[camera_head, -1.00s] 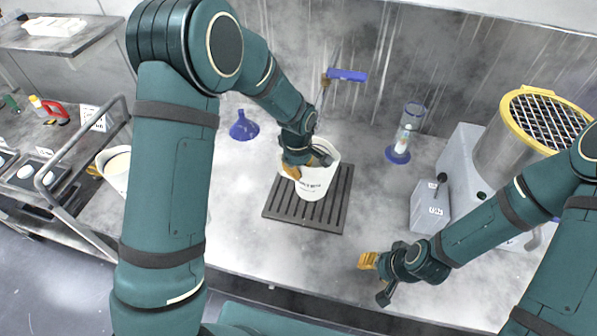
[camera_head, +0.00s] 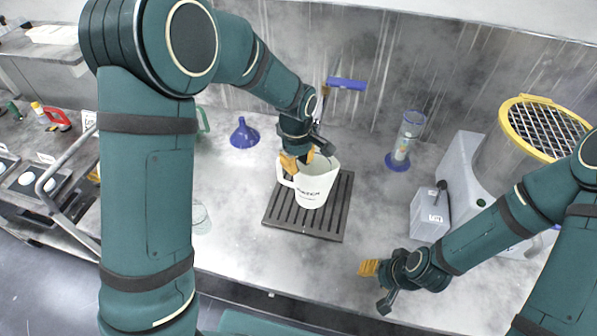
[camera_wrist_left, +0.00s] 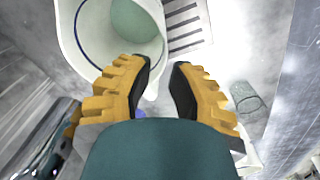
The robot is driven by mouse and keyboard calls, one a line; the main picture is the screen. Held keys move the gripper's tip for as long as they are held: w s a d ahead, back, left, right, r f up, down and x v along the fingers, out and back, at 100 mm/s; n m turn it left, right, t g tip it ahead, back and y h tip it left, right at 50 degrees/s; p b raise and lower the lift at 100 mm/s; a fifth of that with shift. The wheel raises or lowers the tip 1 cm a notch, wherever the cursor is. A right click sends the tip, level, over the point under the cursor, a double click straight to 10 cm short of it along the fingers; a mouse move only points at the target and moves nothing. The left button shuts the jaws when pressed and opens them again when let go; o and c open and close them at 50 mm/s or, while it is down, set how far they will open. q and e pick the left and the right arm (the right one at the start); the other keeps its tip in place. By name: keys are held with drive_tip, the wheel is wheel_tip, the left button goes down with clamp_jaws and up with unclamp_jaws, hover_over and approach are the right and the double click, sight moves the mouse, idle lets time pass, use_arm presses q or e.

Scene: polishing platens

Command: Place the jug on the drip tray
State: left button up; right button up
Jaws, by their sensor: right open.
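The white jug (camera_head: 316,192) with dark lettering stands upright on the dark slatted drip tray (camera_head: 333,220), its handle towards the left. In the left wrist view the jug (camera_wrist_left: 75,42) shows from above with pale green contents, beside tray slats (camera_wrist_left: 185,22). My left gripper (camera_head: 306,159) is at the jug's upper left, by the rim and handle. In its wrist view the yellow-backed fingers (camera_wrist_left: 165,72) are apart, close to the jug; whether they touch it is unclear. My right gripper (camera_head: 375,286) is open and empty near the bench's front edge, right of the tray.
A blue funnel (camera_head: 244,135) stands behind left, and a clear glass vessel (camera_head: 200,218) at left. A cylinder with blue base (camera_head: 398,162), a grey box (camera_head: 430,215) and a machine with yellow-rimmed grille (camera_head: 545,128) stand right. A blue-handled tool (camera_head: 346,84) is at the back wall.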

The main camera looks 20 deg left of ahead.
drive_tip(key=shift+r, duration=0.1)
use_arm(q)
wheel_tip(320, 180, up, 6)
drive_tip(key=shift+s+a+f, duration=0.1)
drive_tip(key=shift+f, duration=0.1)
idle(0.4)
